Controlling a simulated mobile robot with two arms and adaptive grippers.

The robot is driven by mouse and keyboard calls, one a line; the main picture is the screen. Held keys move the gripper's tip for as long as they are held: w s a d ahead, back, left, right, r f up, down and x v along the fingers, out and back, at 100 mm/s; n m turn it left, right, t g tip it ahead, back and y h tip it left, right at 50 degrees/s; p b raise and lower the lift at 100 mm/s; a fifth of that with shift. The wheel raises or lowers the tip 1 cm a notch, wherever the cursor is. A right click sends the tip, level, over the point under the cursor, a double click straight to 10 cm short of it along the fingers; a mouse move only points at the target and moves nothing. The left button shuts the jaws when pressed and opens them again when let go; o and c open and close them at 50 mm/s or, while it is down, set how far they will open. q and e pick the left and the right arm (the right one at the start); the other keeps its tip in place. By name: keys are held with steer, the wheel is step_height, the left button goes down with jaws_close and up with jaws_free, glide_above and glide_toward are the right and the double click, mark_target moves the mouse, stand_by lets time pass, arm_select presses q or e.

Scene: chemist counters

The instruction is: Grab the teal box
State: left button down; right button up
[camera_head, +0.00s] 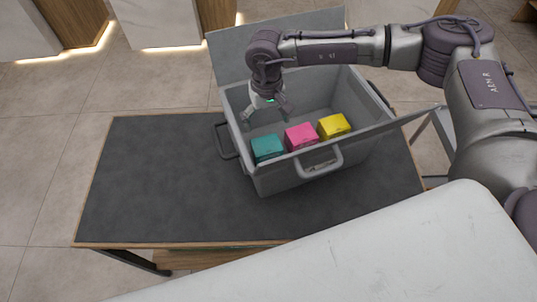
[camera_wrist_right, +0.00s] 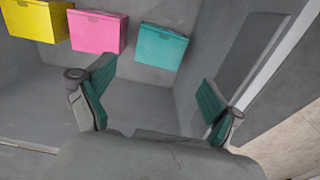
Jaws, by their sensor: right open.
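The teal box (camera_head: 267,148) sits inside the grey crate (camera_head: 283,178), at the left end of a row of three boxes. In the right wrist view the teal box (camera_wrist_right: 162,47) lies ahead of the fingers, apart from them. My right gripper (camera_head: 267,120) is open and empty, pointing down over the crate's left part, behind the teal box in the head view. Its two teal-padded fingers (camera_wrist_right: 157,95) are spread wide in the right wrist view. My left gripper is not in view.
A pink box (camera_head: 301,136) and a yellow box (camera_head: 333,126) stand to the right of the teal box. The crate has raised lid flaps (camera_head: 228,60) and side handles. The dark table (camera_head: 150,180) is bare to the left of the crate.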

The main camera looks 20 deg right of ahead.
mark_target(267, 145)
steer(key=shift+f, duration=0.65)
step_height(267, 145, down, 8)
steer(key=shift+f+p, duration=0.25)
steer(key=shift+p, duration=0.35)
steer(key=shift+f, duration=0.3)
step_height(267, 145, down, 4)
steer(key=shift+w+a+r+p, duration=0.1)
steer(key=shift+w+r+p, duration=0.1)
steer(key=shift+p, duration=0.65)
steer(key=shift+f, duration=0.5)
steer(key=c, duration=0.9)
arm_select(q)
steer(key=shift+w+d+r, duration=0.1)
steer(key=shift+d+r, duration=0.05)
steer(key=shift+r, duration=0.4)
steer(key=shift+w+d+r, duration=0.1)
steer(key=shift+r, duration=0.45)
arm_select(e)
steer(key=shift+o, duration=0.2)
steer(key=shift+r, duration=0.15)
